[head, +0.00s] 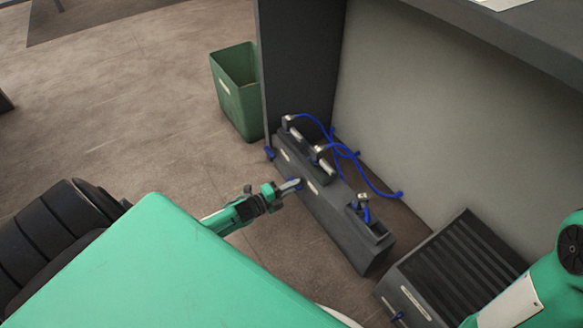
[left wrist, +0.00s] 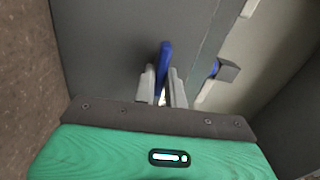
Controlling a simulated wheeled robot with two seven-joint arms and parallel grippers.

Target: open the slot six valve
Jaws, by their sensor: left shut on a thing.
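A dark grey manifold block (head: 333,224) stands low on the floor beside the grey panel, with pale labels too small to read. My left gripper (head: 291,186) reaches its front face and is shut on a blue valve lever (head: 297,181). In the left wrist view the blue lever (left wrist: 164,60) stands between the two pale fingers of the left gripper (left wrist: 162,88). Another blue lever (head: 268,153) is at the block's far end. I cannot tell which slot number the held lever has. My right gripper is not in view.
Blue hoses (head: 352,155) loop from fittings on the block to the grey panel (head: 420,110). A green bin (head: 240,105) stands behind on the left. A ribbed dark box (head: 455,265) with a small blue lever (head: 398,317) is at the right.

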